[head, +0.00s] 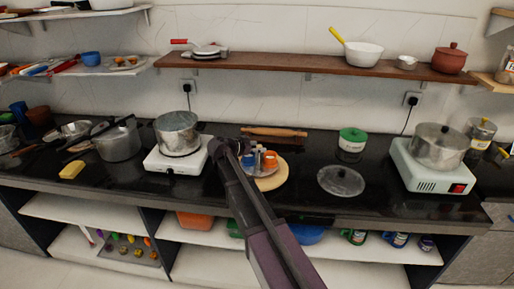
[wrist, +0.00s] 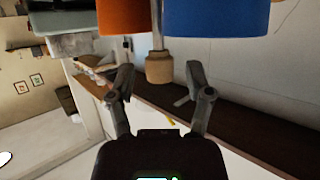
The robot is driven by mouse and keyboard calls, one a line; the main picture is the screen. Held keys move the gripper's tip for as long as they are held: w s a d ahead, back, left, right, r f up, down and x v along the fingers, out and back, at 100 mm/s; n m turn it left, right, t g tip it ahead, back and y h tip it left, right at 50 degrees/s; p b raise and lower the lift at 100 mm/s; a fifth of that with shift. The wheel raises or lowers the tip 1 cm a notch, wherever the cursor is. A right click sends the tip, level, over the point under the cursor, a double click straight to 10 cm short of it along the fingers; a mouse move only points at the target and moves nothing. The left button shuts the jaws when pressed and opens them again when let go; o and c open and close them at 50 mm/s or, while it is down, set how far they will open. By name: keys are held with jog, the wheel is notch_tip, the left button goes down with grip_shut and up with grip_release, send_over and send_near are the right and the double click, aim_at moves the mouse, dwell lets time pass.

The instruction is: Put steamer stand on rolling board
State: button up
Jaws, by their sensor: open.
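A small stand with blue and orange cups (head: 270,160) shows in the head view over the round wooden rolling board (head: 270,183). I take it as the steamer stand; whether it touches the board I cannot tell. In the wrist view an orange cup (wrist: 122,16) and a blue cup (wrist: 213,17) fill the top, with a thin rod and a tan wooden knob (wrist: 159,68) between them. My gripper (wrist: 157,88) is open, its fingers apart on either side of the knob in that view. In the head view my gripper (head: 242,150) is beside the stand and partly hides it.
A white stove with a steel pot (head: 179,133) stands just left. A rolling pin (head: 274,132) lies behind, and a green-lidded jar (head: 352,140) and a flat lid (head: 341,181) are to the right. Another pot (head: 437,147) stands on a second stove at far right. A shelf (head: 300,63) runs above.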

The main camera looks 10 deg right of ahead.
jog(key=p+v, duration=0.4)
jog(key=v, duration=0.8)
jog(key=shift+r, duration=0.1)
dwell(0.4)
jog(key=s+d+f+n+g+y, duration=0.2)
jog(key=s+d+f+n+y, duration=0.1)
jog(key=s, duration=0.5)
jog(key=s+d+f+n+g+y, duration=0.2)
jog(key=s+d+f+n+y, duration=0.1)
jog(key=s, duration=0.5)
jog(key=s+d+f+n+g+y, duration=0.2)
jog(key=s+d+f+n+y, duration=0.2)
jog(key=s, duration=0.4)
jog(key=f+n+y, duration=0.1)
jog(key=n+y, duration=0.1)
jog(key=shift+s+f+n, duration=0.25)
jog(key=shift+n, duration=0.05)
